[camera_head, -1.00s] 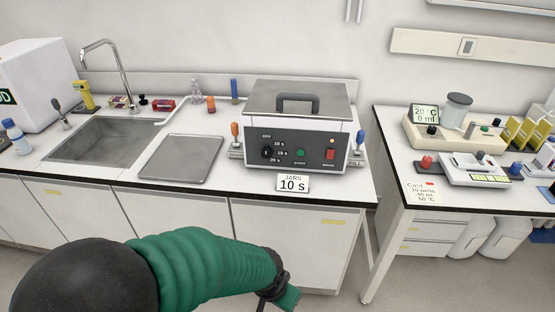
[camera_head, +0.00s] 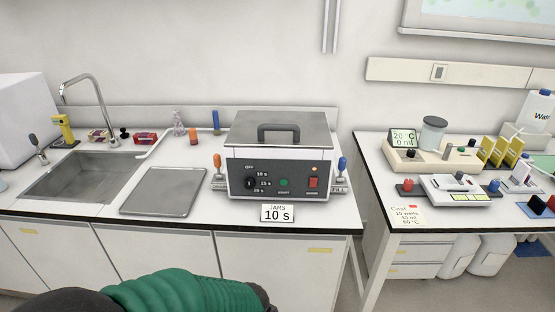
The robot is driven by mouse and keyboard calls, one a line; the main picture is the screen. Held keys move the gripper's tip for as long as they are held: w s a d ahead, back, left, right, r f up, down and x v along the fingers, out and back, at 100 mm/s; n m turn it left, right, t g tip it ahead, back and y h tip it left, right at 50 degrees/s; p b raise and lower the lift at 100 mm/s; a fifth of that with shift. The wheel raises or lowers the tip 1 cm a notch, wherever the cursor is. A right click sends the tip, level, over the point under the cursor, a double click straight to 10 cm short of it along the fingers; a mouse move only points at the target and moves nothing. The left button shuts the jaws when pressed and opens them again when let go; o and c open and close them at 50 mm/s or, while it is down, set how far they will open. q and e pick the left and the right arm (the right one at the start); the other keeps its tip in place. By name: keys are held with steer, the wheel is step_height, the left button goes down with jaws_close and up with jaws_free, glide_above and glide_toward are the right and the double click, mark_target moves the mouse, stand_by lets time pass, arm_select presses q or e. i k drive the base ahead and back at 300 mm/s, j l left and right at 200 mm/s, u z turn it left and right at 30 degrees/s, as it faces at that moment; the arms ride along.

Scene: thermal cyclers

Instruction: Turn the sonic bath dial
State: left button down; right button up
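The sonic bath (camera_head: 278,160) is a grey and white box with a dark front panel and a closed lid with a dark handle. It stands near the right end of the sink counter. Its black dial (camera_head: 250,183) is on the left of the panel, beside marks reading OFF, 10 s, 15 s and 20 s. The dial's exact pointing is too small to tell. A green arm with a dark end shows at the bottom edge, well below and apart from the bath. No gripper fingers show in view.
An orange-handled valve (camera_head: 217,161) and a blue-handled valve (camera_head: 342,164) flank the bath. A flat grey tray (camera_head: 163,192) lies to its left, beside the sink (camera_head: 85,177). A second bench (camera_head: 450,215) with devices stands right, across a gap.

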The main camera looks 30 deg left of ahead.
mark_target(250, 183)
steer(key=i+j+u, duration=0.15)
steer(key=j+u, duration=0.15)
steer(key=u, duration=0.15)
steer(key=i+j+u, duration=0.15)
steer(key=u, duration=0.35)
steer(key=i+j+u, duration=0.2)
steer(key=u, duration=0.25)
steer(key=i+j, duration=0.05)
steer(key=j, duration=0.05)
